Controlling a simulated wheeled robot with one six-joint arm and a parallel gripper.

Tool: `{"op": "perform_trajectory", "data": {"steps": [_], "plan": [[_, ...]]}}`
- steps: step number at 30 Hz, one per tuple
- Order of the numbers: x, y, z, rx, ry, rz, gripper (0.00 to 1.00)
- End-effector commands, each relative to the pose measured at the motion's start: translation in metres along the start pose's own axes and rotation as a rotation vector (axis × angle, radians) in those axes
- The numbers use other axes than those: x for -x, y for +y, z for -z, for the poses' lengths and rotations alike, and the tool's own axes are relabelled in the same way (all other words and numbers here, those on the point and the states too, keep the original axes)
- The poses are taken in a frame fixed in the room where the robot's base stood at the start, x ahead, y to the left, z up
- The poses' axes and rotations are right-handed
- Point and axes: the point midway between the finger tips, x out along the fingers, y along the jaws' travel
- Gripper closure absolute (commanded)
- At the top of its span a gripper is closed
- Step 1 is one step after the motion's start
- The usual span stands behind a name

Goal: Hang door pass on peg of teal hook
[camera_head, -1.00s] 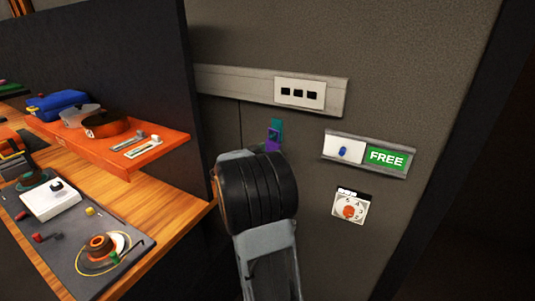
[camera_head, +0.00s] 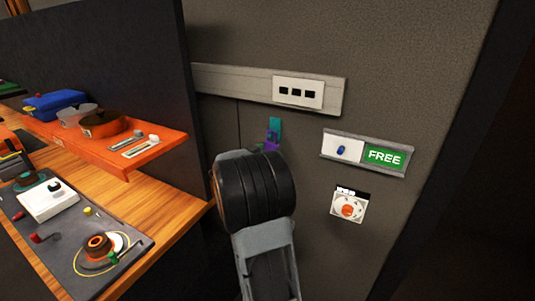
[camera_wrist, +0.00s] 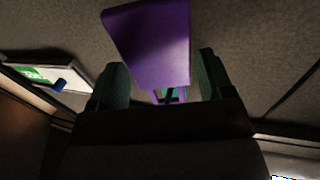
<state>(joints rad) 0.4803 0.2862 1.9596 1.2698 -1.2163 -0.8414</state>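The teal hook (camera_head: 275,125) is on the grey wall, just beyond my arm. The purple door pass (camera_head: 271,146) is at its lower part, partly hidden behind my arm. In the wrist view the pass (camera_wrist: 152,45) is large, between and beyond the two fingers. A purple-edged opening with teal in it shows at its end; I cannot tell for sure whether the peg is through it. My gripper (camera_wrist: 162,82) has its fingers apart, with visible gaps beside the pass. The head view hides the fingers behind my wrist.
A white socket plate (camera_head: 298,92) on a grey rail is above the hook. A FREE sign (camera_head: 384,156) and a dial (camera_head: 348,205) are on the wall to the right. An orange shelf (camera_head: 150,150) and dark partition (camera_head: 120,60) stand left.

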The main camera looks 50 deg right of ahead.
Motion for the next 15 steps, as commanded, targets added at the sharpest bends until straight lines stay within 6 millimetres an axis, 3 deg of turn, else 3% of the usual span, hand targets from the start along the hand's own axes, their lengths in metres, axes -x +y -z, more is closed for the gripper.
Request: {"op": "perform_trajectory", "data": {"steps": [6, 15], "plan": [[0.0000, 0.0000, 0.0001, 0.000, 0.000, 0.000, 0.07], [0.0056, -0.0004, -0.0004, 0.000, 0.000, 0.001, 0.07]]}}
